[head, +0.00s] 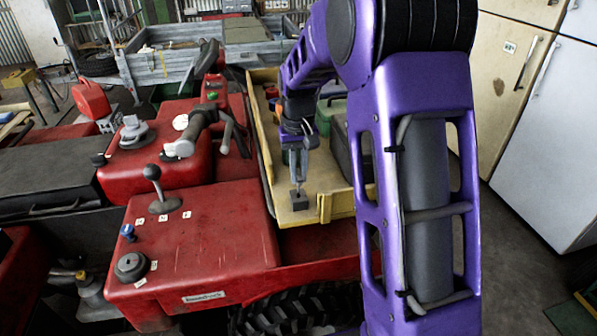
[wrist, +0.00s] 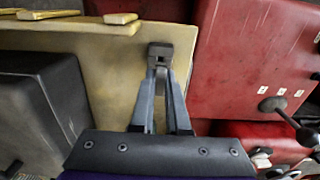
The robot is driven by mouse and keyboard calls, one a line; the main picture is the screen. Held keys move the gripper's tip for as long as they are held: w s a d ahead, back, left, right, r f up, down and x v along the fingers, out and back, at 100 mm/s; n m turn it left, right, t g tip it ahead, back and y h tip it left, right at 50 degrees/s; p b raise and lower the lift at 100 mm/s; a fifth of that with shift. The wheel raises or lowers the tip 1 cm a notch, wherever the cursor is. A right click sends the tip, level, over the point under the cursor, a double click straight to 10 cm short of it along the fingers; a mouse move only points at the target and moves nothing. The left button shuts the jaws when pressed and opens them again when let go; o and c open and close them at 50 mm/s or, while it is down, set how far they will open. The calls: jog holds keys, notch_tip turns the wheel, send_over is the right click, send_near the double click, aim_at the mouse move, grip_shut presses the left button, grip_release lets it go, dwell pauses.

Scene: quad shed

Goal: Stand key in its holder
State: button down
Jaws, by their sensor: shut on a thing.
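My gripper (head: 297,183) points down over the front end of the yellow cargo tray (head: 325,208). Its fingers are closed around a small grey piece, apparently the key (head: 299,190), which is mostly hidden between the fingertips. A small dark grey block, apparently the holder (head: 299,201), is right below the fingertips on the tray. In the wrist view the block (wrist: 160,51) lies just beyond the gripper's tips (wrist: 162,73), with a dark opening in it. The key looks upright at the block's top. I cannot tell how deep it sits or whether it touches.
A black case (wrist: 38,105) stands in the tray beside the gripper. The red quad body (head: 190,240) is to the left, with a black-knobbed lever (head: 155,185), a blue knob (head: 128,232) and handlebars (head: 200,120). Pale cabinets (head: 560,130) stand at the right.

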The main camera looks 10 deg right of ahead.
aim_at(298, 183)
jog(key=shift+f, duration=0.1)
dwell(0.6)
jog(key=shift+f+b, duration=1.05)
jog(key=shift+f, duration=0.6)
jog(key=c, duration=0.8)
grip_release()
jog(key=shift+c, duration=0.2)
jog(key=shift+r, duration=0.1)
